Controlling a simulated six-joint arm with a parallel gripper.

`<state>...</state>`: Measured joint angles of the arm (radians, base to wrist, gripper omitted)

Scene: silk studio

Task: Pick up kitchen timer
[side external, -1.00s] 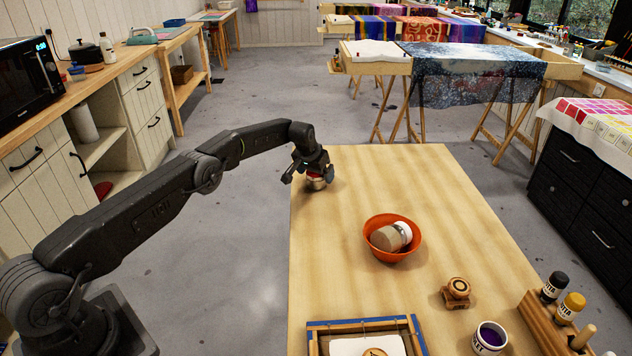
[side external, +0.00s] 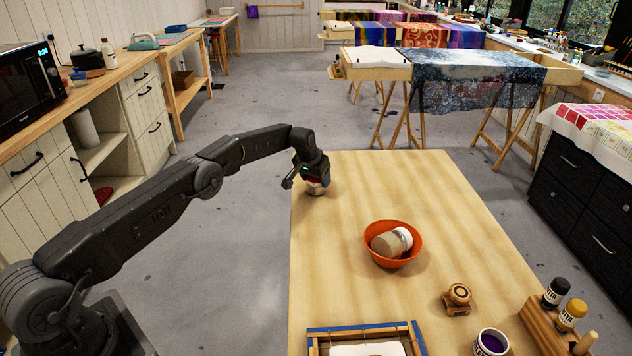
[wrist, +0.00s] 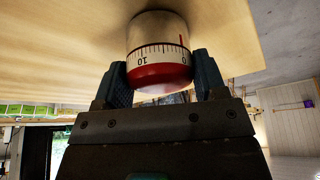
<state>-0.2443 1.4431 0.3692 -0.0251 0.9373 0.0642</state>
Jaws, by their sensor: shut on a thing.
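The kitchen timer (wrist: 158,52) has a silvery body, a white number band and a red ring. In the wrist view it sits between the two fingers of my gripper (wrist: 160,75), which are shut on its sides at the red ring. In the side view the timer (side external: 317,188) is at the far left corner of the wooden table, below my gripper (side external: 314,181), which partly hides it. I cannot tell whether its base touches the tabletop.
A small wooden object (side external: 457,299), a purple jar (side external: 490,343) and a bottle rack (side external: 545,330) are at the front right. A blue-edged frame (side external: 365,330) lies in front. The table's left half is clear.

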